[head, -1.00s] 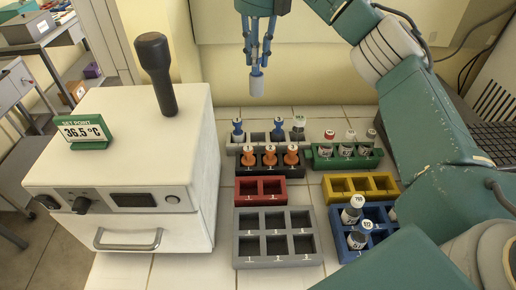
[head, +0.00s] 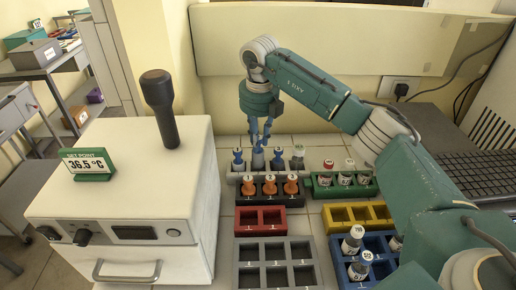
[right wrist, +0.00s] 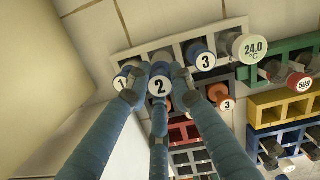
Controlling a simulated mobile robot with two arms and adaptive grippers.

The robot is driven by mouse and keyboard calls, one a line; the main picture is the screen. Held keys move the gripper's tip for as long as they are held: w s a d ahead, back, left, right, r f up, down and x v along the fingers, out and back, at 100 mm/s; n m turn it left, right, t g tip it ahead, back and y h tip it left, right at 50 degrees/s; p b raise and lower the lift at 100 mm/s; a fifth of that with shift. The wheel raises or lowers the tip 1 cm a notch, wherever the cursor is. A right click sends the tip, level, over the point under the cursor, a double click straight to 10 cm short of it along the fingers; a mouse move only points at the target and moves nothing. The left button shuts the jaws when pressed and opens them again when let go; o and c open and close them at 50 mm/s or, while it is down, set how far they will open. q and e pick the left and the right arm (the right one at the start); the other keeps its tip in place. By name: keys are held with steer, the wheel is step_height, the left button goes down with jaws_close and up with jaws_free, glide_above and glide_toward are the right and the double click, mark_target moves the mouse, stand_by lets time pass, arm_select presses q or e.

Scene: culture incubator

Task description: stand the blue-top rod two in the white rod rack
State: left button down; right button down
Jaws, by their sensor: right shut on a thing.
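My right gripper (head: 258,130) is shut on the blue-top rod two, its blue cap marked 2 showing between the fingers in the right wrist view (right wrist: 159,87). In the head view the rod's pale body (head: 258,161) points down at the white rod rack (head: 231,178), between blue-top rod one (head: 238,158) and blue-top rod three (head: 277,158). It looks upright and at the rack's slot; I cannot tell how deep its lower end sits. The rack also shows in the right wrist view (right wrist: 180,46). My left gripper is out of view.
Orange-top rods (head: 270,184) stand in a dark rack just in front. The incubator (head: 130,190) stands left.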

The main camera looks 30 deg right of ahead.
step_height(320, 180, down, 4)
steer(key=shift+s+r+p, duration=0.1)
steer(key=shift+r+p, duration=0.15)
steer(key=shift+p, duration=0.15)
steer(key=shift+f, duration=0.3)
steer(key=shift+f, duration=0.2)
steer(key=c, duration=1.5)
jaws_free()
steer(key=shift+r, duration=0.1)
